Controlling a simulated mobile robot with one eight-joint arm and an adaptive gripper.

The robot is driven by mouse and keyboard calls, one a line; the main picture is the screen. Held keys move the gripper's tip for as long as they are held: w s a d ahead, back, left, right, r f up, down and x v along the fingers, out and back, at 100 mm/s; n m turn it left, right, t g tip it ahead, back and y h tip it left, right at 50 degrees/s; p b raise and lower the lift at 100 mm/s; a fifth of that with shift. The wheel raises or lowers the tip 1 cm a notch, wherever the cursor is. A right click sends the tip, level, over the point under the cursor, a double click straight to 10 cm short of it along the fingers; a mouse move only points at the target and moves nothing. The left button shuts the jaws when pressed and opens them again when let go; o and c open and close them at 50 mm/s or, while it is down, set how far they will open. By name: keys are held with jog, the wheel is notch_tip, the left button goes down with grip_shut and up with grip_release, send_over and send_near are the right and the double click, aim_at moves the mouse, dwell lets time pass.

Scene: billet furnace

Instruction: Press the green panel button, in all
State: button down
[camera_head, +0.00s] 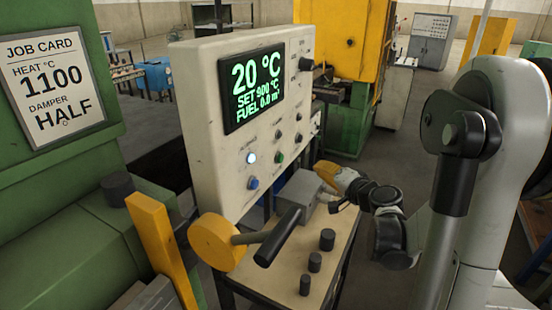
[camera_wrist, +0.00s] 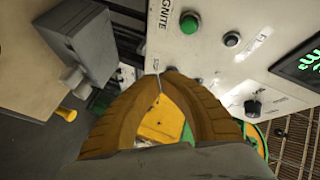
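The green button (camera_head: 278,157) is on the lower part of the pale control panel (camera_head: 213,150). In the wrist view the green button (camera_wrist: 190,23) is beside the word IGNITE, above my fingertips in the picture. My gripper (camera_head: 328,172) is to the right of the panel's lower part, with its orange fingers towards the panel. In the wrist view my gripper (camera_wrist: 159,74) has its fingertips together with nothing visible between them. The fingertips look apart from the button; the exact distance to the panel cannot be told.
The panel has a display (camera_head: 254,91) reading 20 °C, a lit white lamp (camera_head: 251,158), a blue button (camera_head: 253,182) and several knobs. A grey box (camera_head: 298,190) and dark cylinders (camera_head: 327,239) are on the table below. A black-handled lever (camera_head: 277,237) stands in front. A job card (camera_head: 53,82) hangs left.

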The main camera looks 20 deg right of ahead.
aim_at(280, 159)
jog(key=w+a, duration=0.5)
jog(key=w, duration=0.2)
jog(key=shift+a, duration=0.25)
dwell(1.6)
jog(key=shift+w+a, duration=0.25)
jog(key=shift+w, duration=0.1)
jog(key=shift+w+a, duration=0.25)
jog(key=shift+w, duration=0.1)
dwell(0.6)
dwell(0.3)
jog(key=shift+s+d, duration=0.5)
jog(key=shift+s, duration=0.2)
